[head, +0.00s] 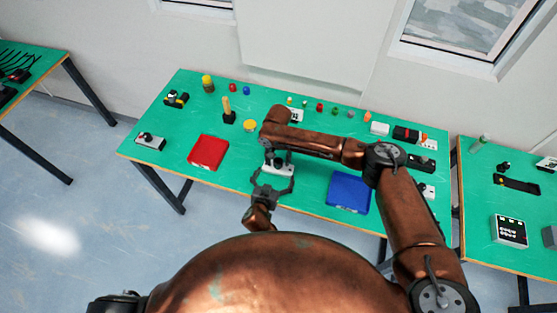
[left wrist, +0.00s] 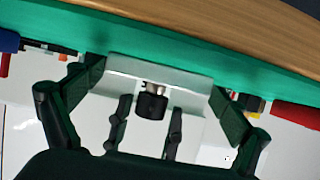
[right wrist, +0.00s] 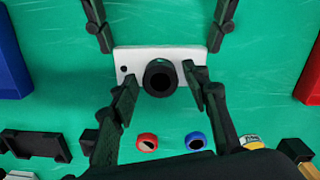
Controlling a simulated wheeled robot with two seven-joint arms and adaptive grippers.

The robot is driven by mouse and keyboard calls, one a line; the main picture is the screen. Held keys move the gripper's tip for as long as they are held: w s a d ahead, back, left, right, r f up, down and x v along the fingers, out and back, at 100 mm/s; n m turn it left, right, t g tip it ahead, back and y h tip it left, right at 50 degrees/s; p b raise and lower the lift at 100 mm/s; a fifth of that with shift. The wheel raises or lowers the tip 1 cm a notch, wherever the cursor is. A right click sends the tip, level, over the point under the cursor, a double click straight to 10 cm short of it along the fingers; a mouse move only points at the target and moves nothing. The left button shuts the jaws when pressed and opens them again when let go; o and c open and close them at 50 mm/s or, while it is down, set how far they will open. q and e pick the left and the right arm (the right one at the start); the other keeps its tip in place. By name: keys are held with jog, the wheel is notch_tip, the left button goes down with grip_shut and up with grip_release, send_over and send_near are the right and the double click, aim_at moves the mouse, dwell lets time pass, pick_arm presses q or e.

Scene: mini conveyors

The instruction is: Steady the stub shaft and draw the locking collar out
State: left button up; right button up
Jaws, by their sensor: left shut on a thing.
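The white block (head: 288,170) stands on the green table between the red and blue trays. In the left wrist view a short shiny stub shaft (left wrist: 155,87) shows at the block, with the black locking collar (left wrist: 151,106) on it. The right wrist view looks down on the round collar (right wrist: 148,84) on the block (right wrist: 193,56). My left gripper (head: 272,185) is shut on the block, one finger at each end. My right gripper (right wrist: 160,95) is open, its fingers on either side of the collar with gaps. My right arm partly hides the collar in the head view.
A red tray (head: 207,152) lies left of the block and a blue tray (head: 348,192) right of it. A post on a black base (head: 228,115) and several small coloured parts stand farther back. Bare green table shows around the block.

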pick_arm(q)
jog(key=shift+s+a+f, duration=0.15)
jog(key=shift+f, duration=0.3)
pick_arm(e)
jog(key=c, duration=1)
jog(key=shift+o, duration=0.2)
jog(key=shift+r, duration=3.05)
pick_arm(q)
jog(key=o, duration=1)
jog(key=shift+o, duration=0.5)
jog(key=shift+r, duration=0.1)
jog(key=shift+r, duration=0.15)
